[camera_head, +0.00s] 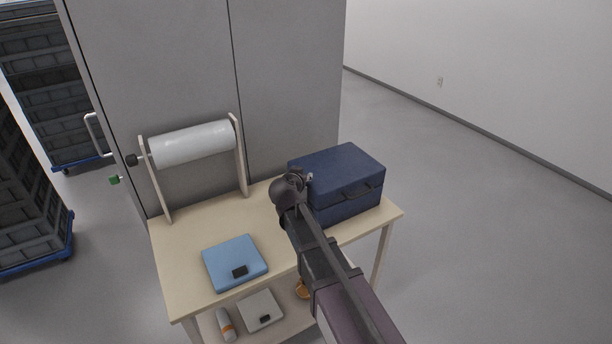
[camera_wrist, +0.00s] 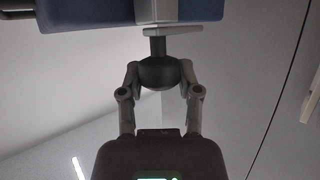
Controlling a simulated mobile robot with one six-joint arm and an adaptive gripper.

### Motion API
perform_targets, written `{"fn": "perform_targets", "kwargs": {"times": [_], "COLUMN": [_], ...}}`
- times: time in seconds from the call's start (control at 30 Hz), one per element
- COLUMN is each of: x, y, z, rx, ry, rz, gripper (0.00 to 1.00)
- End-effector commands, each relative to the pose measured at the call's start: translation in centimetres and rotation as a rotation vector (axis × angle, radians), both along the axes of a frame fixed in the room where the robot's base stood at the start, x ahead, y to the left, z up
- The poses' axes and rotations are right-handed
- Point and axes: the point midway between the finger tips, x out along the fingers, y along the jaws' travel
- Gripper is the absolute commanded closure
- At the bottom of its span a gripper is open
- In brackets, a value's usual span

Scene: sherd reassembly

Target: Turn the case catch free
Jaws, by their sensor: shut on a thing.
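The dark blue case (camera_head: 345,170) stands on the right end of the wooden table, lid down, with a dark handle on its right front face. The wrist view shows the case (camera_wrist: 75,20) close up, with a grey catch plate (camera_wrist: 185,32) on it. A dark rounded catch knob (camera_wrist: 158,75) joins the plate by a short stem. My gripper (camera_wrist: 160,70) is shut on this knob, one finger on each side. In the head view, my gripper (camera_head: 299,180) is at the left side of the case, and my wrist hides the catch.
The table (camera_head: 190,245) also holds a light blue flat box (camera_head: 234,258) and a white roll (camera_head: 192,144) on a stand. A lower shelf holds a pale box (camera_head: 261,306) and a small bottle (camera_head: 226,322). A grey cabinet (camera_head: 290,70) stands behind. The floor at right is clear.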

Motion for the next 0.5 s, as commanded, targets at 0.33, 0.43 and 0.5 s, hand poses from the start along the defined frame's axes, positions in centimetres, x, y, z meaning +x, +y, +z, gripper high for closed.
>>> {"fn": "perform_targets", "kwargs": {"times": [0.33,0.43,0.5], "x": [-0.13,-0.13,-0.14], "y": [0.11,0.10,0.08], "z": [-0.08,-0.08,-0.09], "rx": [0.004,0.004,0.004], "ry": [0.001,0.001,0.002], "rz": [0.046,0.045,0.045], "gripper": [1.00,1.00,1.00]}}
